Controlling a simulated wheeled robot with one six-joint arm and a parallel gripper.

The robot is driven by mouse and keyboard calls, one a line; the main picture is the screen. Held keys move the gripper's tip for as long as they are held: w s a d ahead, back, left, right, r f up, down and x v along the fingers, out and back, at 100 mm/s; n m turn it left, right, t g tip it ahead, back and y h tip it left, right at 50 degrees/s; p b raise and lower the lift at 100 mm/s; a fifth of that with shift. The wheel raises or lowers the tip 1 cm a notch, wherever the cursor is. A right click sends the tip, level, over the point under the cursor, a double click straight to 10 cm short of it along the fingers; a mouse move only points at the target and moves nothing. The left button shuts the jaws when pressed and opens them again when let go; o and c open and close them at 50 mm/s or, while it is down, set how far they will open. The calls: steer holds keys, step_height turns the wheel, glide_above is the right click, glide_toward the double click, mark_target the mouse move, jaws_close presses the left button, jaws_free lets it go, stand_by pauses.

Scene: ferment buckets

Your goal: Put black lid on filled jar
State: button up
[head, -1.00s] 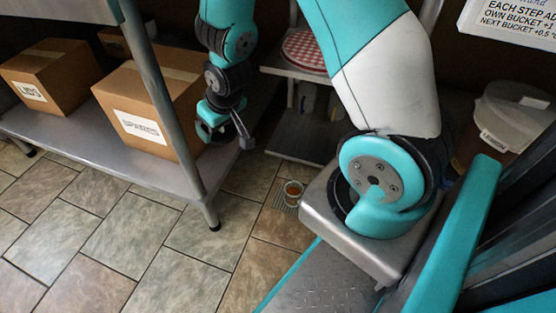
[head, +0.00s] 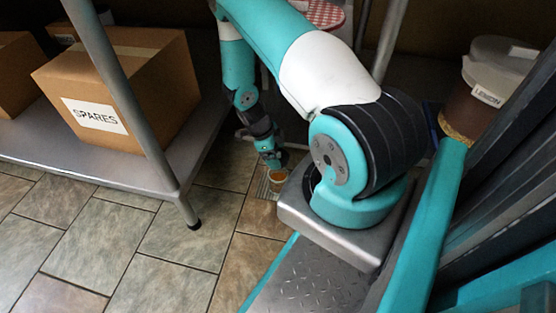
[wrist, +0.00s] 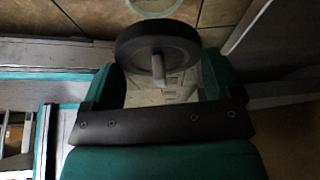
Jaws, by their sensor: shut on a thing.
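My gripper (head: 270,158) reaches down close to a small jar (head: 278,176) with orange contents, low on the floor beside my base. The jar's top looks uncovered. In the wrist view my gripper (wrist: 160,80) is shut on the grey knob of a round black lid (wrist: 157,42). The lid's disc faces away from my palm. The pale round rim of the jar (wrist: 155,5) shows at the top edge of that view, past the lid and cut off. The lid appears offset from the jar; the gap in height is unclear. The lid cannot be made out in the head view.
The jar stands on a small grate on the tiled floor. A metal shelf (head: 50,148) with a box labelled SPARES (head: 140,85) is at the left. A red-checked round cover (head: 325,14) is behind my arm. A bucket labelled LEMON (head: 470,108) stands at the right.

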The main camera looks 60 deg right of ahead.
steer(key=shift+s+d+f+m, duration=0.2)
steer(key=shift+s+f+m, duration=0.1)
steer(key=shift+f+m, duration=0.25)
step_height(320, 180, down, 6)
steer(key=b, duration=0.5)
steer(key=shift+w, duration=0.15)
stand_by(1.0)
steer(key=shift+f+p, duration=0.2)
steer(key=shift+p, duration=0.25)
stand_by(1.2)
steer(key=o, duration=0.7)
steer(key=shift+r+p, duration=3.2)
steer(key=shift+r, duration=0.35)
